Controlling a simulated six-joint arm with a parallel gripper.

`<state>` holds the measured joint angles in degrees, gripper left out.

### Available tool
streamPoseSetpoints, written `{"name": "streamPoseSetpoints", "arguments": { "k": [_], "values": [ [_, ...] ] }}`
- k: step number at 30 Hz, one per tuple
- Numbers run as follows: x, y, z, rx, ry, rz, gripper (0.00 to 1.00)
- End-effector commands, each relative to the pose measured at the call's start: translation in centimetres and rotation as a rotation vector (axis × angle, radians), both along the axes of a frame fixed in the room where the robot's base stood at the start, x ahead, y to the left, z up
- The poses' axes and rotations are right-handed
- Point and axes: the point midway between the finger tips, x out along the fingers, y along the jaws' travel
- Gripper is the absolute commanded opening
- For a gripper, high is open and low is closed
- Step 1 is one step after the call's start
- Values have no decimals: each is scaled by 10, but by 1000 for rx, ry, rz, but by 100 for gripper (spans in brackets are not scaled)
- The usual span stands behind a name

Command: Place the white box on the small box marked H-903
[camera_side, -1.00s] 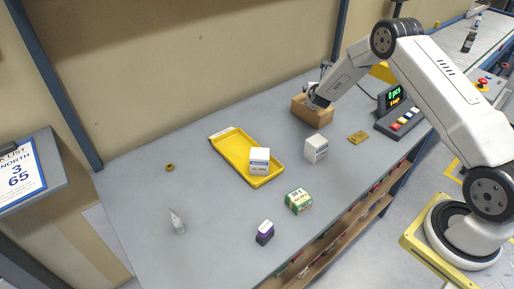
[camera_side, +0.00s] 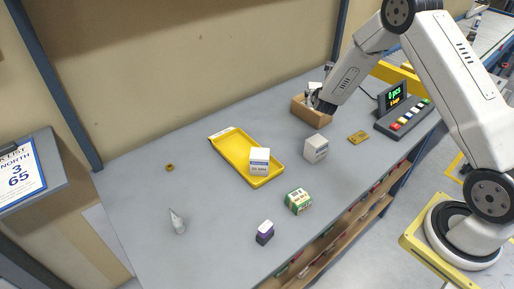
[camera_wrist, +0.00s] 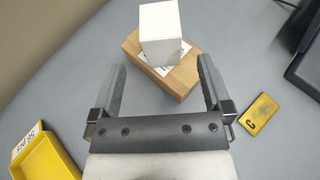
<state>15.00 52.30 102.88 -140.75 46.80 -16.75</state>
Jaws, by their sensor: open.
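A plain white box (camera_wrist: 160,32) stands on a small brown cardboard box (camera_wrist: 172,80) in the wrist view. A label shows on the brown box beside it, partly hidden; I cannot read its marking. My gripper (camera_wrist: 162,78) is open, its fingers to either side of the boxes in that view; nothing is clearly gripped. Much of the white box is hidden there by my gripper.
A yellow tray (camera_side: 229,152) holds a white-and-blue box (camera_side: 259,158). Another whitish box (camera_side: 316,149), a green box (camera_side: 298,201), a purple-and-white item (camera_side: 265,232), a white tube (camera_side: 176,222) and a yellow plate (camera_side: 358,137) lie around. A button console (camera_side: 404,119) is to the right.

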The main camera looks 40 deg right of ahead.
Motion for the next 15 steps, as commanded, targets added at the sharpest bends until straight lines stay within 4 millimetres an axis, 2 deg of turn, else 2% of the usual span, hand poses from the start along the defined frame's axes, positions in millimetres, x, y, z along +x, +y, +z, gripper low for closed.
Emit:
{"name": "streamPoseSetpoints", "arguments": {
  "k": [6,15],
  "values": [
    [-12,14,8,1,-1,1,100],
    [-18,18,11,0,-1,-1,100]
  ]
}}
